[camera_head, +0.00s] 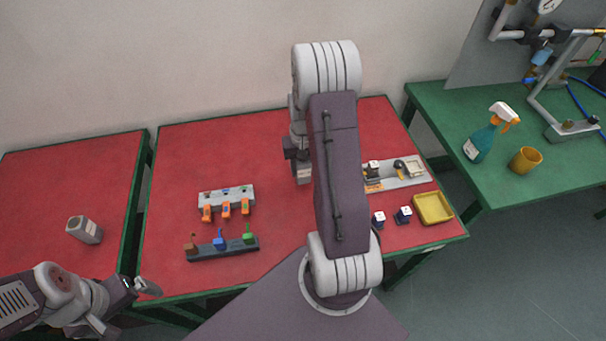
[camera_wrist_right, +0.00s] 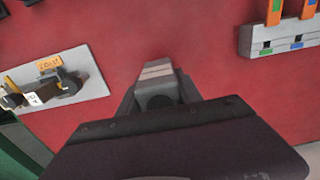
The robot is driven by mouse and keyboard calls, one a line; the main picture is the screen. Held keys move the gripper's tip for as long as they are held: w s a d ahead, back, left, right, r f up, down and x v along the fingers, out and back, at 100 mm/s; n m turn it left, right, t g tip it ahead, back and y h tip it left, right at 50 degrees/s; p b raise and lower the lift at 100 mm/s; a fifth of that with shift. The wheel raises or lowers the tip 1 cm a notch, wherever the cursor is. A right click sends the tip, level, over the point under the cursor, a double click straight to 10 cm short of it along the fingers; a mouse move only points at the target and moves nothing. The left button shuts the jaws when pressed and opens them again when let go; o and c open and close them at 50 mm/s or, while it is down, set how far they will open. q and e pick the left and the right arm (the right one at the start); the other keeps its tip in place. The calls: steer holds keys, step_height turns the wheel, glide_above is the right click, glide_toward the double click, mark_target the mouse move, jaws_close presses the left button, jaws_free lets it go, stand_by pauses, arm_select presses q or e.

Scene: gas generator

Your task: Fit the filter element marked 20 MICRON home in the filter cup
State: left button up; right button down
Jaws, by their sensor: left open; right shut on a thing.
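My right gripper (camera_head: 303,178) hangs over the middle of the red table, left of the grey plate (camera_head: 412,181), partly hidden by my own arm. In the right wrist view my right gripper (camera_wrist_right: 157,85) is shut; what it holds is mostly hidden and I cannot read a mark on it. The plate, also in the right wrist view (camera_wrist_right: 92,80), carries dark and yellowish fittings and an orange label; I cannot tell which is the filter cup. Two dark blocks with white tops (camera_head: 379,218) (camera_head: 404,214) stand in front of the plate. My left gripper (camera_head: 139,286) is open and empty at the lower left.
A yellow tray (camera_head: 433,208) lies right of the blocks. A grey rack (camera_head: 227,197) with orange parts and a dark rack (camera_head: 222,248) with coloured pieces stand left of centre. A grey container (camera_head: 84,230) is on the left table.

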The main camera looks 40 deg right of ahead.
mark_target(303, 175)
step_height(303, 175, down, 4)
steer(key=shift+d, duration=0.1)
steer(key=shift+s+f, duration=0.1)
steer(key=c, duration=0.8)
jaws_free()
